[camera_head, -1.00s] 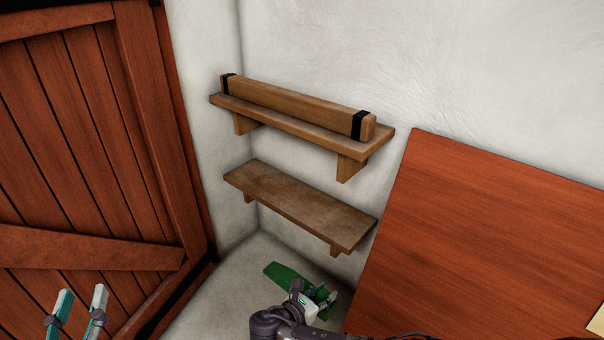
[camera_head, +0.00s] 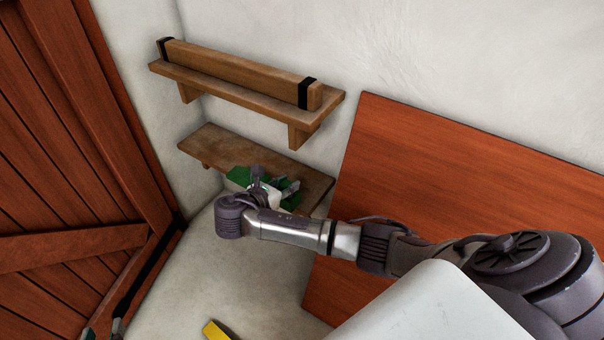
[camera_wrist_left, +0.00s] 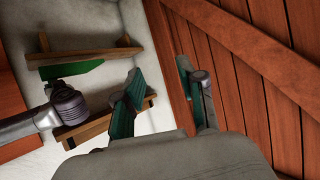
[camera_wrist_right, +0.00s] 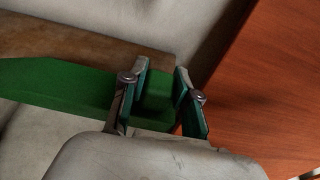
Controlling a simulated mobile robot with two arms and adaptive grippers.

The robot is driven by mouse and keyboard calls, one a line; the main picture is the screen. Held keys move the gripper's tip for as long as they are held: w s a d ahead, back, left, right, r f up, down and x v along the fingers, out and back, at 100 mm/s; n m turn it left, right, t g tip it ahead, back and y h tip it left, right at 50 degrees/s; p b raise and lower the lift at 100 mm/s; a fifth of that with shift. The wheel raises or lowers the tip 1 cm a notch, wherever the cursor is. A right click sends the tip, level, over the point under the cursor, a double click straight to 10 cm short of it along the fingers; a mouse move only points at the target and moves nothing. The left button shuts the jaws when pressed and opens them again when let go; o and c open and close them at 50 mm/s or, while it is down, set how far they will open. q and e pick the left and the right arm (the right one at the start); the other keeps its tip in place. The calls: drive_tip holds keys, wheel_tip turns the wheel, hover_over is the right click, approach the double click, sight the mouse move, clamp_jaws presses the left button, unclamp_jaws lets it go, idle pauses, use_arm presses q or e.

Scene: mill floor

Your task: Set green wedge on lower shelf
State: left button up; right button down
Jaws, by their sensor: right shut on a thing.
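The green wedge (camera_head: 238,176) is in my right gripper (camera_head: 278,186), which is shut on one end of it. In the head view the wedge overlaps the front part of the lower shelf (camera_head: 215,148). The wedge (camera_wrist_right: 60,82) also lies across the shelf's edge in the right wrist view; I cannot tell whether it touches the board. In the left wrist view, which looks upside down, the wedge (camera_wrist_left: 80,71) shows between the two shelves. My left gripper (camera_wrist_left: 165,92) is open and empty, near the door; only its tips show in the head view.
The upper shelf (camera_head: 230,96) carries a long wooden beam (camera_head: 240,72) with black bands, just above. A reddish wood panel (camera_head: 400,150) stands right of the shelves. A plank door (camera_head: 60,130) is at left. A yellow object (camera_head: 214,330) shows low in the head view.

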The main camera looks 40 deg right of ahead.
drive_tip(key=b+x, duration=0.1)
drive_tip(key=x, duration=0.2)
drive_tip(key=b+x, duration=0.2)
drive_tip(key=x, duration=0.1)
drive_tip(key=b+x, duration=0.1)
drive_tip(key=x, duration=0.3)
drive_tip(key=shift+d+r+b, duration=0.1)
drive_tip(key=shift+r+b, duration=0.2)
drive_tip(key=shift+b, duration=0.1)
use_arm(q)
wheel_tip(320, 180, up, 20)
drive_tip(key=s+d+t+h, duration=0.2)
drive_tip(key=t+h, duration=0.2)
drive_tip(key=t, duration=0.9)
drive_tip(key=shift+d+f+m+t+h, duration=0.2)
drive_tip(key=shift+f+m+t+h, duration=0.1)
drive_tip(key=shift+t+h, duration=0.1)
use_arm(e)
drive_tip(key=shift+f, duration=0.1)
drive_tip(key=c, duration=1.3)
unclamp_jaws()
drive_tip(key=shift+f, duration=0.1)
use_arm(q)
drive_tip(key=shift+w, duration=0.1)
use_arm(e)
drive_tip(key=o, duration=0.4)
drive_tip(key=shift+o, duration=0.2)
